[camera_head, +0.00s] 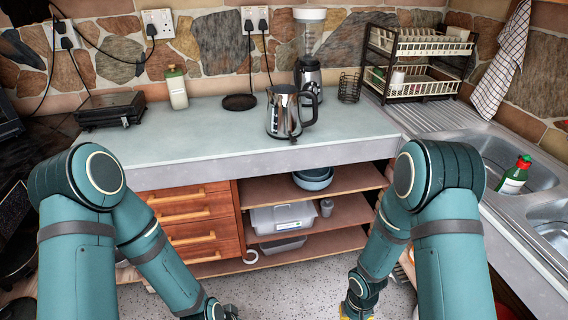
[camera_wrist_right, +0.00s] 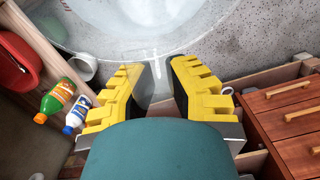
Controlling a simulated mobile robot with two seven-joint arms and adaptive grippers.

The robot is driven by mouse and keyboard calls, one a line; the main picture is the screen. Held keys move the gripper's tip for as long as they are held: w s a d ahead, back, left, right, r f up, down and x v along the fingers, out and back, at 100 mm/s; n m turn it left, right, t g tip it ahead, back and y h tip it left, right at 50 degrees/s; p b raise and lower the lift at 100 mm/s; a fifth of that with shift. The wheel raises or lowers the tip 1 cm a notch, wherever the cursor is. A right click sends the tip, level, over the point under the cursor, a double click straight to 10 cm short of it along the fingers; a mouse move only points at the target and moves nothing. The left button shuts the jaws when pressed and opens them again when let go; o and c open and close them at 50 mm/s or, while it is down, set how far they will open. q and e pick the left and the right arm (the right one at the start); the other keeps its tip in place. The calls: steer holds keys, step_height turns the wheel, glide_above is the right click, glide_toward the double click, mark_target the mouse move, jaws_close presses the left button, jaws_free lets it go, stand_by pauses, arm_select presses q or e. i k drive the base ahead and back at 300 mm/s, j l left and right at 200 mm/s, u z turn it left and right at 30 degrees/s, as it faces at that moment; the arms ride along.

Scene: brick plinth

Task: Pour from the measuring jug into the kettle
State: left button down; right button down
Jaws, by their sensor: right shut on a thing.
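The kettle (camera_head: 284,112), shiny metal with a black handle on its right side, stands upright on the worktop near its front edge. In the right wrist view, the clear, see-through measuring jug (camera_wrist_right: 150,22) fills the top of the picture. My right gripper (camera_wrist_right: 160,75), with yellow fingers, is shut on the jug, seemingly at its clear handle. Whether the jug holds liquid cannot be told. In the head view my right arm reaches down in front of the cupboards, and the jug is not seen there. My left arm hangs low, its fingers below the picture.
A blender (camera_head: 308,65) stands behind the kettle, with a black round base (camera_head: 239,102) to its left. A bottle (camera_head: 177,88) and a dark appliance (camera_head: 110,109) are further left. A dish rack (camera_head: 418,55) and sink (camera_head: 500,158) are right. The worktop's left front is clear.

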mark_target(284, 114)
steer(key=u, duration=0.5)
steer(key=i+l+u, duration=0.15)
steer(key=l+u, duration=0.25)
steer(key=i+l+u, duration=0.1)
steer(key=l+u, duration=0.3)
steer(key=i+l+u, duration=0.1)
steer(key=l+u, duration=0.15)
steer(key=l, duration=1.2)
